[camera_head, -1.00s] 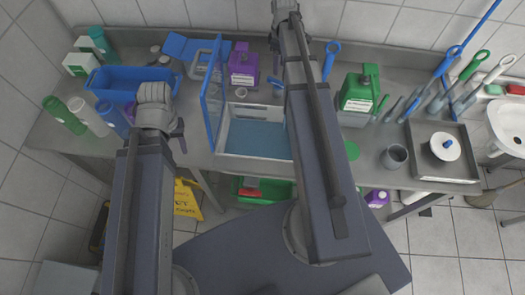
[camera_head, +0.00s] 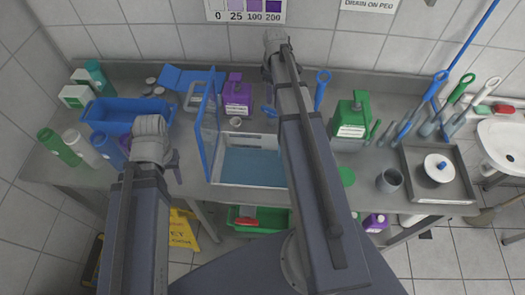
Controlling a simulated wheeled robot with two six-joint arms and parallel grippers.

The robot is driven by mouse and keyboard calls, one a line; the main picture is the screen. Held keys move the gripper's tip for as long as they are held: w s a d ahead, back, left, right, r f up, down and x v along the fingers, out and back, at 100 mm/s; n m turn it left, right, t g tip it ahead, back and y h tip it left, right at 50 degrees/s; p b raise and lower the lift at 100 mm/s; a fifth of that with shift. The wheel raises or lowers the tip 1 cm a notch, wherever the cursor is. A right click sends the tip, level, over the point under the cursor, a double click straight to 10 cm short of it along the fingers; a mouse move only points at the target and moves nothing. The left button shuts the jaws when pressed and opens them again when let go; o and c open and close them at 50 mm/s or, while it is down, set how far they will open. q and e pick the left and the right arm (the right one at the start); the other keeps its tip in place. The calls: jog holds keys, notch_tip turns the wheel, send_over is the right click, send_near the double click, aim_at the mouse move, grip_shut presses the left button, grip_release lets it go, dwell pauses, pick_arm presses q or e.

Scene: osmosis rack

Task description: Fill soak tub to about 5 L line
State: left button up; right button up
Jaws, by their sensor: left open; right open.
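The soak tub (camera_head: 235,183) is a clear-walled box with a white rim near the front edge of the steel counter. Blue colour fills its lower part; I cannot read any level line. Its blue-framed lid (camera_head: 211,125) stands open on the left side. My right arm crosses just right of the tub and hides part of that side. My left arm rises at the left, in front of the counter.
A blue tray (camera_head: 128,114), purple jug (camera_head: 237,98) and green jug (camera_head: 351,122) stand along the counter. A grey cup (camera_head: 390,180) and a steel tray (camera_head: 437,192) are at the right. A yellow wet-floor sign (camera_head: 183,230) stands below. Several brushes hang at the right.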

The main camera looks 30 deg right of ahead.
aim_at(272, 110)
jog(key=shift+f, duration=0.2)
notch_tip(272, 110, down, 8)
jog(key=b, duration=0.8)
jog(key=shift+r, duration=0.2)
jog(key=shift+r, duration=0.1)
grip_shut()
